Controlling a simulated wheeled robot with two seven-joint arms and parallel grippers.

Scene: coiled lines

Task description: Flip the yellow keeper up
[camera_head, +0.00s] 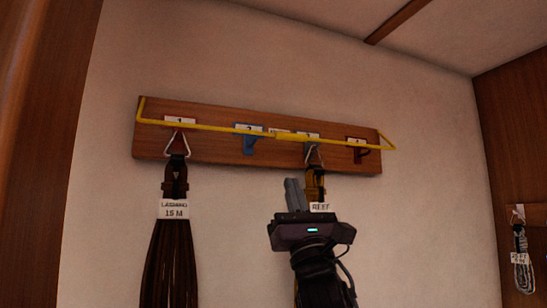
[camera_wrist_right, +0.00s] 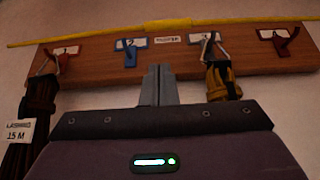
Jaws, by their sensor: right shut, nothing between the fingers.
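The yellow keeper (camera_head: 220,128) is a long thin bar with bent ends. It spans the wooden hook board (camera_head: 210,149) on the wall, crossing in front of the hooks near the labels. In the right wrist view the keeper (camera_wrist_right: 110,32) has a thicker middle sleeve and appears along the board's top edge. My right gripper (camera_head: 293,184) is shut and empty, pointing up below the board, just left of the REEF strap. In the right wrist view its fingertips (camera_wrist_right: 159,70) sit below the keeper, apart from it in the picture. My left gripper is out of view.
A dark brown coil (camera_head: 170,250) tagged LASHING 15 M hangs from red hook 1 by a metal ring. A yellow-brown strap (camera_head: 315,180) hangs from hook 3, partly hidden by my right gripper. Blue hook 2 (camera_head: 249,144) and the far right red hook (camera_head: 357,152) are empty.

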